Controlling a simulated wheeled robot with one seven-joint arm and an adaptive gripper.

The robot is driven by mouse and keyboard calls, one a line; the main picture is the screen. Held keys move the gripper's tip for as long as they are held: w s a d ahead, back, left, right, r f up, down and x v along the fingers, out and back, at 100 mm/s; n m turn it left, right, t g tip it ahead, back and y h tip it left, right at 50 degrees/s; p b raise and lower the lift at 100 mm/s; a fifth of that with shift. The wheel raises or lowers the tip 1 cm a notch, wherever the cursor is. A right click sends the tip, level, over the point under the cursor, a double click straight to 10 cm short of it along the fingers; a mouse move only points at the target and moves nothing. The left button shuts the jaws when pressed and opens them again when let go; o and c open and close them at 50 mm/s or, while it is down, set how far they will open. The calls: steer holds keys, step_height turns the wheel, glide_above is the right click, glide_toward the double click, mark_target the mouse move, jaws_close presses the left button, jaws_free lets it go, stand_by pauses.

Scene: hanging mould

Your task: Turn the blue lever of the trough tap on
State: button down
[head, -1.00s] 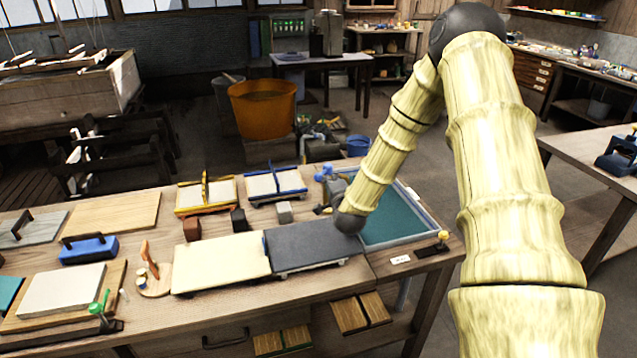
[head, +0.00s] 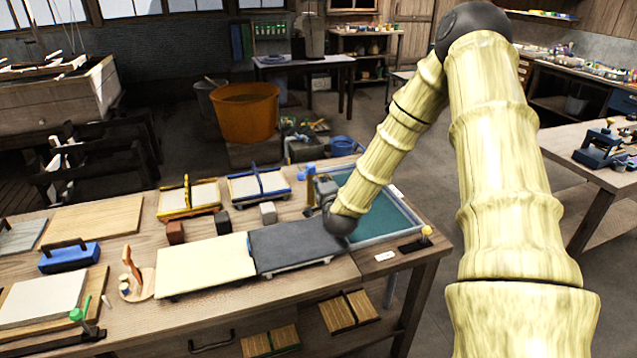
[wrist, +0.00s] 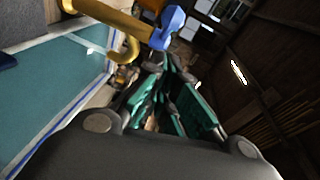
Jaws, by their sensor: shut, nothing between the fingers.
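The tap's blue lever (head: 309,169) stands at the back left corner of the teal trough (head: 385,222). In the wrist view the blue lever (wrist: 168,28) sits on top of a yellow-brass tap (wrist: 112,18) whose spout curves down over the trough (wrist: 62,75). My gripper (head: 318,197) is beside the tap, partly hidden by my wrist in the head view. In the wrist view its teal and dark fingers (wrist: 165,90) are together and empty, just below the lever. I cannot tell whether they touch it.
A dark slab (head: 297,243) and a cream slab (head: 204,265) lie left of the trough. Framed moulds with blue (head: 258,184) and yellow (head: 188,198) bars stand behind them. A yellow-knobbed fitting (head: 425,235) is at the trough's front right. An orange tub (head: 244,112) stands behind the bench.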

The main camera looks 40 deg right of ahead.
steer(key=b+v, duration=0.2)
steer(key=v, duration=0.7)
steer(key=shift+s+a, duration=0.2)
steer(key=shift+a, duration=0.3)
